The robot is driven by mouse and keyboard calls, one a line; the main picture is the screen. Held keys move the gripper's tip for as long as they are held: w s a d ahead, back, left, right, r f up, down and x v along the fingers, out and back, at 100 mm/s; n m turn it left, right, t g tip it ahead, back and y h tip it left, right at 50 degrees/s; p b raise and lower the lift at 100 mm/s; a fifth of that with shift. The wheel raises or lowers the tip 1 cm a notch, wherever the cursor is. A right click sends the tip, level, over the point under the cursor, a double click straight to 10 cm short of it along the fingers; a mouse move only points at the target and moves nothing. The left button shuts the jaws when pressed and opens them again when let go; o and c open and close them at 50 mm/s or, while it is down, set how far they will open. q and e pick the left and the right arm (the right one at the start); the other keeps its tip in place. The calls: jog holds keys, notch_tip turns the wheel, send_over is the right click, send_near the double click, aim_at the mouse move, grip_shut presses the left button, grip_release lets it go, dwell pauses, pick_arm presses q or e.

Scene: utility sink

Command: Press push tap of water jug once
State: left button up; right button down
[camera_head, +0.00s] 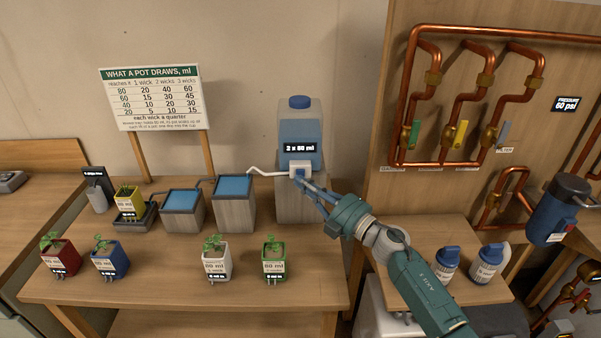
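The water jug (300,133) is clear with a blue cap and stands on a grey wooden block at the back of the table. The push tap (300,168) is a white block with a blue part, low on the jug's front. My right gripper (302,183) reaches in from the lower right, with its fingertips at the tap's front. The fingers look close together; whether they touch the tap, and whether they are fully shut, I cannot tell. My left gripper is out of view.
Several potted plants (215,264) line the table front. A sign (152,98) stands behind. Copper pipes (412,80) and blue-capped bottles (487,263) are at right.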

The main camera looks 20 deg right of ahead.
jog(key=s+p, duration=0.1)
jog(key=s, duration=0.1)
jog(key=s+a+p, duration=0.1)
jog(key=s, duration=0.1)
jog(key=shift+s+a, duration=0.2)
jog(key=shift+s, duration=0.2)
dwell(0.6)
